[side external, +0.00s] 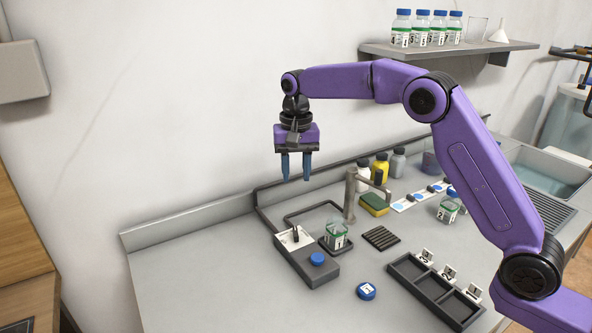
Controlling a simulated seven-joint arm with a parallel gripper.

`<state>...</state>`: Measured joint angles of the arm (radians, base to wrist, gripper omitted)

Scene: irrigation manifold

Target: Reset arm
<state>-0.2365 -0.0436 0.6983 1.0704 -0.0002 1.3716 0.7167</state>
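My gripper (297,180) hangs in the air above the back of the counter, fingers pointing down. Its two blue fingers are apart with nothing between them. A clear jar with a green and white label (336,238) stands uncapped below and to the right of it, by a metal spout (350,195). A blue lid (366,291) lies on the counter in front. Another labelled jar (448,210) stands further right, partly beside my arm.
A dark tray (412,272) with three empty compartments and number tags lies at front right. A slatted mat (381,238), a sponge (374,204) and several bottles (380,172) stand behind. A wall shelf (450,49) holds capped bottles. The counter's left side (185,275) is clear.

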